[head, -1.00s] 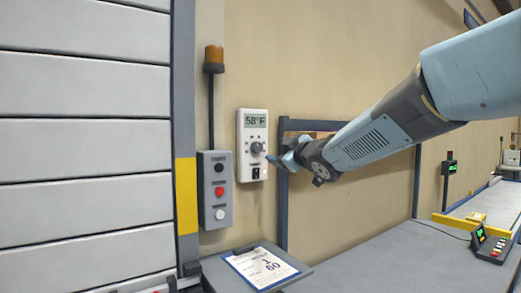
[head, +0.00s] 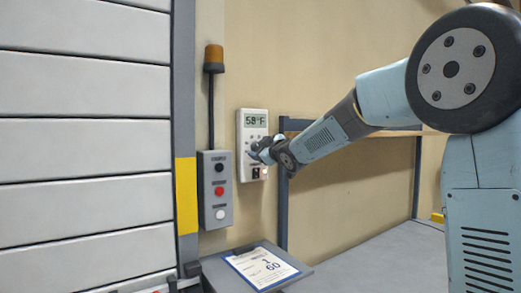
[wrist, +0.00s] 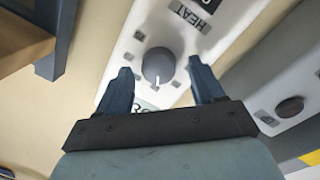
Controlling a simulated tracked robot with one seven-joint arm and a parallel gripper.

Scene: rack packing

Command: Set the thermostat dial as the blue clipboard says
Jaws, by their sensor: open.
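The white thermostat (head: 252,122) hangs on the wall, and its display reads 58°F. My gripper (head: 256,151) is at the thermostat's face. In the wrist view its two blue fingers (wrist: 160,74) are open, one on each side of the dial, with visible gaps. Whether the fingertips reach the dial's depth I cannot tell. The blue clipboard (head: 261,268) lies below, its sheet showing a large "1" and "60"; the smaller print is unreadable.
A grey button box (head: 216,190) with black, red and white buttons is mounted just left of the thermostat, under an amber beacon (head: 214,58). A blue-grey frame post (head: 282,215) stands close to the right. A grey table (head: 385,262) extends at lower right.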

